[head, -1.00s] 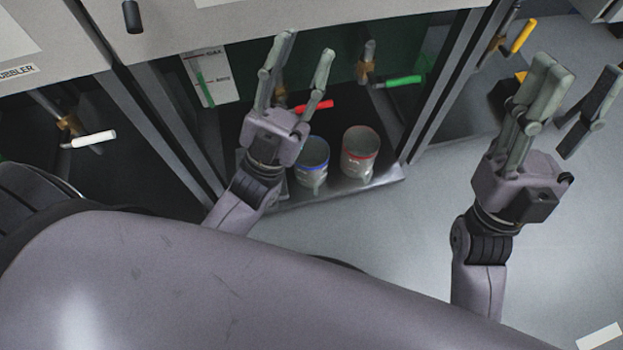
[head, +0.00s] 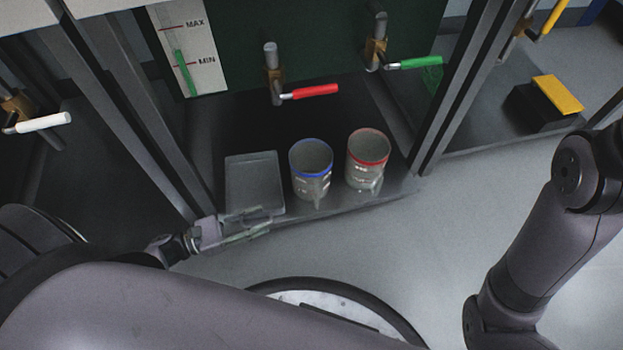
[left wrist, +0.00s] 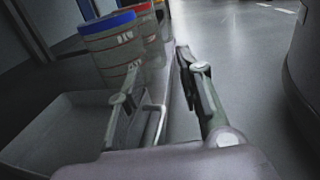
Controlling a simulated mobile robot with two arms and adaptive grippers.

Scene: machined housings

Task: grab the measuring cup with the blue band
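The measuring cup with the blue band (head: 311,172) stands upright on the shelf of the machine bay. A similar cup with a red band (head: 367,160) stands to its right, a small gap apart. My left gripper (head: 262,222) is low at the shelf's front edge, left of and in front of the blue-banded cup, not touching it. In the left wrist view the fingers (left wrist: 158,85) are spread with nothing between them, and the blue-banded cup (left wrist: 110,46) is ahead, slightly left, with its handle toward the front. My right arm shows at the right of the head view; its gripper is out of frame.
A shallow grey tray (head: 232,190) sits on the shelf left of the blue-banded cup, close to my left gripper. Valves with red (head: 310,92) and green (head: 414,62) handles are behind the cups. Posts flank the bay. The floor in front is clear.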

